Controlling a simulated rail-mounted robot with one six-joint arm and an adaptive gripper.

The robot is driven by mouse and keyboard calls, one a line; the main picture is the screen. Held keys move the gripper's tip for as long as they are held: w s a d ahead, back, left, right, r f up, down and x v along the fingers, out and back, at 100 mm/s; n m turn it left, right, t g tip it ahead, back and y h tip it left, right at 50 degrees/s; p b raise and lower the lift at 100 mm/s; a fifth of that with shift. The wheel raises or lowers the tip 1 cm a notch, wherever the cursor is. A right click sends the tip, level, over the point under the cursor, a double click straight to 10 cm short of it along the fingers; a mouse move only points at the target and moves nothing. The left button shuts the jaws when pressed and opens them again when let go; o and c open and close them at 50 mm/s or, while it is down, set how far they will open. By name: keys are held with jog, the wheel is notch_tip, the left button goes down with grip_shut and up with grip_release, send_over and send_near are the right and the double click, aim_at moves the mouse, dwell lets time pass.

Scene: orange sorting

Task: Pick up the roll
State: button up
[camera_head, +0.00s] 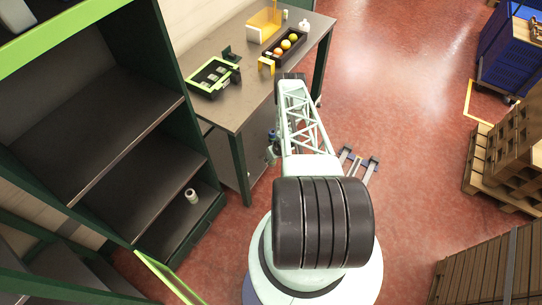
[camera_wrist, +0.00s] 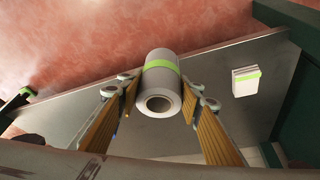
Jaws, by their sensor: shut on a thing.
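The roll (camera_wrist: 161,84) is a pale grey cylinder with a green band and a hollow core, seen in the middle of the wrist view. My gripper (camera_wrist: 158,92) is shut on it, with one finger at each side and its open end facing the wrist camera. The roll appears over a grey metal surface (camera_wrist: 70,108); I cannot tell whether it touches that surface. In the head view the roll in my gripper cannot be made out behind my arm.
A white box with a green band (camera_wrist: 245,82) is right of the roll. In the head view, a small white cylinder (camera_head: 192,196) stands on the dark shelf unit (camera_head: 120,150). The workbench (camera_head: 215,47) holds a green-edged tray (camera_head: 213,75).

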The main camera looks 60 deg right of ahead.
aim_at(274, 163)
jog(key=shift+s+a+r+p, duration=0.15)
jog(key=shift+s+a+p, duration=0.35)
jog(key=shift+p, duration=0.65)
jog(key=shift+s+a+r+p, duration=0.2)
jog(key=shift+s+p, duration=0.45)
jog(key=shift+p, duration=0.45)
jog(key=shift+s+a+p, duration=0.3)
jog(key=shift+s+p, duration=0.2)
jog(key=shift+p, duration=0.35)
jog(key=shift+s+a+f, duration=0.15)
jog(key=shift+s, duration=0.05)
jog(key=shift+w, duration=0.1)
